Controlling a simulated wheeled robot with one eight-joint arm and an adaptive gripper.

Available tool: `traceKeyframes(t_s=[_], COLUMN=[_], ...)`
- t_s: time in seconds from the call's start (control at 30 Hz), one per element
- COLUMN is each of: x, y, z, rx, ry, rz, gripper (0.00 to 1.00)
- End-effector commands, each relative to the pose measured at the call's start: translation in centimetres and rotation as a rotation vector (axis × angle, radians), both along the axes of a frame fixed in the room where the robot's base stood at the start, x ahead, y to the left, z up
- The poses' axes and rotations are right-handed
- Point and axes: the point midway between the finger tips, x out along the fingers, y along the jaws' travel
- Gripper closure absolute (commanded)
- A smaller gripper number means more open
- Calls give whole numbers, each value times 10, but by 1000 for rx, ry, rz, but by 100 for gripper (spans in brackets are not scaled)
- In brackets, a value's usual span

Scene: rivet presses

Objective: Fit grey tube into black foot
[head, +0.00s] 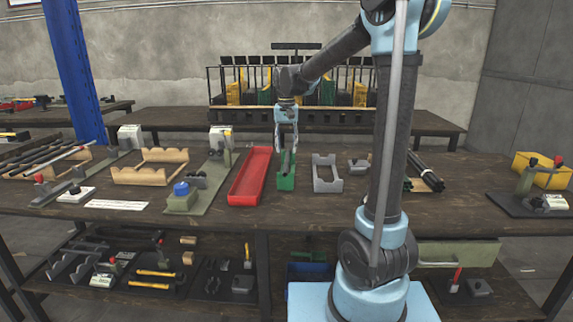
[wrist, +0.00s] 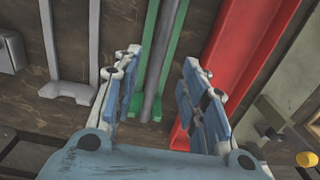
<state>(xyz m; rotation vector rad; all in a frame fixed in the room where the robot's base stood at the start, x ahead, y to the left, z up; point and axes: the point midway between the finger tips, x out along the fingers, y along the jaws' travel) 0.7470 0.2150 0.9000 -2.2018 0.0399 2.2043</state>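The grey tube (wrist: 166,62) lies in a narrow green cradle (wrist: 136,104) on the table. In the head view the green cradle (head: 286,184) is just below my gripper (head: 286,148), and the tube there is mostly hidden by the fingers. In the wrist view my gripper (wrist: 162,60) is open, with one finger on each side of the tube and gaps visible on both sides. I cannot tell whether the fingertips are above the tube or level with it. I cannot pick out the black foot with certainty.
A long red tray (head: 236,197) lies left of the cradle, and a grey notched cradle (head: 327,185) lies to its right. Dark rods (head: 426,172) lie farther right behind my arm. A fixture with a blue knob (head: 181,199) stands left. The table front is clear.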

Motion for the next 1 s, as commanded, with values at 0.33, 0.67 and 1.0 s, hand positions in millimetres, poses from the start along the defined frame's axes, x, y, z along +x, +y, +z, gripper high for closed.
traceKeyframes(t_s=[0.33,0.67,1.0], x=[1,1,1], y=[-2,-2,-1], z=[-36,-54,-53], rx=[0,0,0], ry=[0,0,0], rz=[0,0,1], gripper=[61,61,100])
